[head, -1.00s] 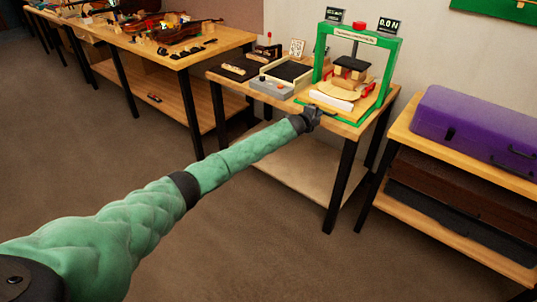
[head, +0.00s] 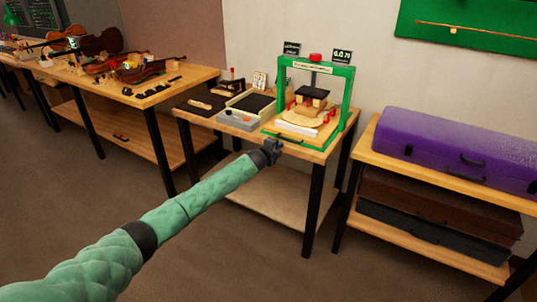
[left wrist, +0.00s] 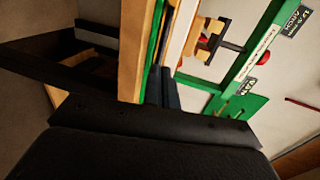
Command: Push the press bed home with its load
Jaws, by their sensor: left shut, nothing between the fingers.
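The press (head: 349,98) has a green frame and stands on a small wooden table. Its bed (head: 272,129) is a pale board in the frame's opening. The load on the bed, a rounded wooden piece (head: 303,119) with a block and dark plate, sits under the press head. A white bar (head: 296,130) lies along the front. My left gripper (head: 271,150) is shut and empty at the bed's front edge, by a dark handle. In the left wrist view its fingers (left wrist: 163,88) are close to the green and wooden edge; contact is unclear. My right gripper is out of view.
A grey box (head: 239,121) and a dark tray stand left of the press. A bench with violins (head: 140,72) is farther left. A purple case (head: 455,150) lies on a shelf at the right. The floor in front is clear.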

